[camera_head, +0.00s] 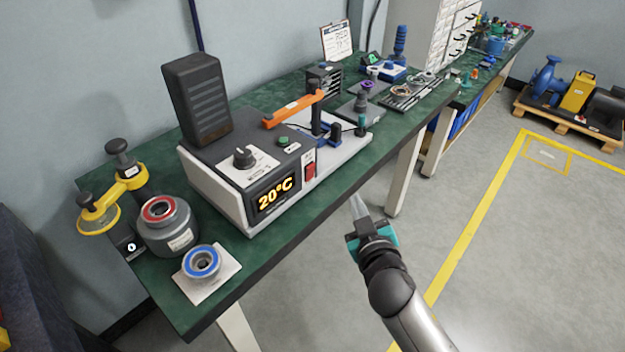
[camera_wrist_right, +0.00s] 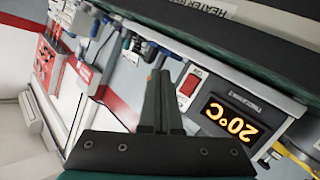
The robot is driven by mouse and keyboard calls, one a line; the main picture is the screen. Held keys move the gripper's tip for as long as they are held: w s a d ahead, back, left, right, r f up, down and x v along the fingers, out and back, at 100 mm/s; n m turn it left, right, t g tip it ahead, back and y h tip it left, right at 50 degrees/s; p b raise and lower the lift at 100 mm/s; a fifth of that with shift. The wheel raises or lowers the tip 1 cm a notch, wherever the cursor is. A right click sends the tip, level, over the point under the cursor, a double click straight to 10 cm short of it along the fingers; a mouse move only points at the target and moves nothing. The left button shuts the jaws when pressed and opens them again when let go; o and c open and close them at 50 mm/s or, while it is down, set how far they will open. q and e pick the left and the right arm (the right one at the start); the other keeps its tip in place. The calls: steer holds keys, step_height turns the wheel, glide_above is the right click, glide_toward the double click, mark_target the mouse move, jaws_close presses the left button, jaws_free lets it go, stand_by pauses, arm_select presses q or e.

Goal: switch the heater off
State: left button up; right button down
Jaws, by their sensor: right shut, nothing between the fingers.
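The heater (camera_head: 247,179) is a grey and white box on the green bench, with a dark knob (camera_head: 243,157) and a green button (camera_head: 283,141) on top. Its front display (camera_head: 274,195) reads 20°C in orange. A red rocker switch (camera_head: 310,170) sits right of the display. In the right wrist view the display (camera_wrist_right: 229,124) and the red switch (camera_wrist_right: 190,85) show close by, the switch under a label that seems to read ON. My right gripper (camera_head: 356,203) is shut and empty, off the bench's front edge, right of and apart from the switch. My left gripper is not in view.
A ring fixture with a red seal (camera_head: 159,209) and a blue-seal ring (camera_head: 201,263) stand on the bench left of the heater. An orange lever (camera_head: 293,108) rises behind the switch. Open floor lies right of the bench.

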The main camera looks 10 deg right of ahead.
mark_target(310, 172)
steer(key=w+a, duration=0.1)
steer(key=w, duration=0.1)
steer(key=w+a+r+b, duration=0.1)
steer(key=w+a, duration=0.3)
steer(key=shift+w+r, duration=0.25)
steer(key=shift+r, duration=0.15)
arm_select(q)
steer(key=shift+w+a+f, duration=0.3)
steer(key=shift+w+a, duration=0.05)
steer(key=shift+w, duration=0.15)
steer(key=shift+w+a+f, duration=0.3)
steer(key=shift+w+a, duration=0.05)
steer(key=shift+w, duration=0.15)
arm_select(e)
steer(key=shift+w+a, duration=0.15)
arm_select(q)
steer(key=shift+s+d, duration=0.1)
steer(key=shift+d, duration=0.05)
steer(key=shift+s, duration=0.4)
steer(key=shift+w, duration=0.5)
arm_select(e)
steer(key=shift+w+a+r, duration=0.1)
steer(key=shift+w+a, duration=0.15)
steer(key=shift+w, duration=0.1)
